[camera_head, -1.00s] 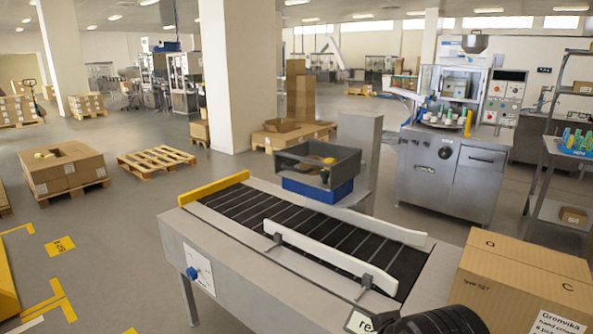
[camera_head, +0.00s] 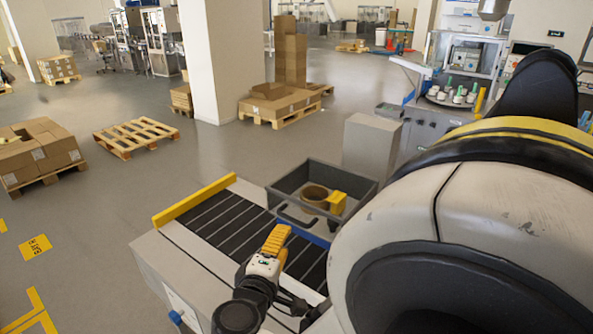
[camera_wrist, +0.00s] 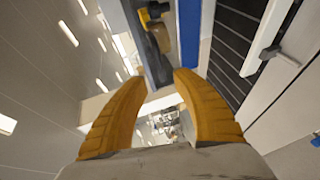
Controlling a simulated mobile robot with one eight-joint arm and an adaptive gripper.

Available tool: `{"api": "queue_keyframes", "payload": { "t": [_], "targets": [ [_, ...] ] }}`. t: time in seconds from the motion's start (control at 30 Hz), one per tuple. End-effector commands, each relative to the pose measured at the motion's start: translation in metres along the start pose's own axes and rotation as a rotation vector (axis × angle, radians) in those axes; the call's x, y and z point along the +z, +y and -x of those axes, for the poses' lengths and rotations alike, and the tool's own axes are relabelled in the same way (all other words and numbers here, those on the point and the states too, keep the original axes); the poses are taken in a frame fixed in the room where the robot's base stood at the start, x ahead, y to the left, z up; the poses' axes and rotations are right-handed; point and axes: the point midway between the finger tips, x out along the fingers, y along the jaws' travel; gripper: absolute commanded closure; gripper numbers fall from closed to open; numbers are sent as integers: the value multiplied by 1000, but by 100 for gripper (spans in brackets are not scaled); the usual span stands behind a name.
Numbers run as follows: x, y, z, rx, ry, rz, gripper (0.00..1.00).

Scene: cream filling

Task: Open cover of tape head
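I cannot tell whether this handle belongs to the cover. My gripper (camera_head: 277,236) is over the conveyor, near the housing and apart from it. In the wrist view its yellow fingers (camera_wrist: 160,79) are spread with nothing between them. The tape roll and yellow part (camera_wrist: 155,18) show beyond the fingertips there.
The conveyor (camera_head: 225,230) has black rollers and a yellow end bar (camera_head: 194,200). A grey column (camera_head: 370,150) stands behind the housing. My arm hides much of the right side.

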Motion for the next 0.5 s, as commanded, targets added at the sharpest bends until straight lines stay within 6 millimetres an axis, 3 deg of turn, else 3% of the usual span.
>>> {"api": "queue_keyframes", "payload": {
  "t": [0.17,0.5],
  "targets": [
    [-1,-1,-18,9,0,6,66],
    [0,-1,-84,8,0,5,66]
  ]
}}
